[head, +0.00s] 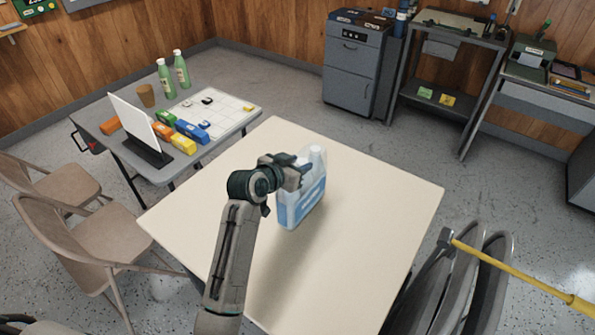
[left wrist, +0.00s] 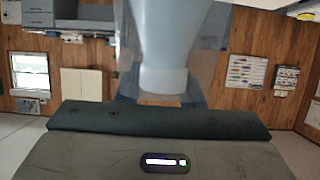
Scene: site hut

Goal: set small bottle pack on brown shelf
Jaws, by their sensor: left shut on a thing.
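The small bottle pack (head: 302,201), pale bottles with blue lower parts, is upright over the cream table (head: 365,190) in the head view. I cannot tell whether its base touches the table top. My left gripper (head: 297,172) is shut on its upper part from the left and hides some of it. In the left wrist view a pale blue bottle of the pack (left wrist: 163,55) shows close up, its neck towards my gripper. A brownish wall shelf edge (head: 12,32) shows at the far left top; I cannot tell whether it is the brown shelf. My right gripper is not in view.
A grey table (head: 215,135) with green bottles, coloured boxes and a white board stands behind left. Folding chairs (head: 85,240) stand at left. Folded chairs (head: 485,280) and a yellow-handled tool (head: 520,277) are at right. A grey cabinet (head: 350,75) and metal rack (head: 430,105) stand behind.

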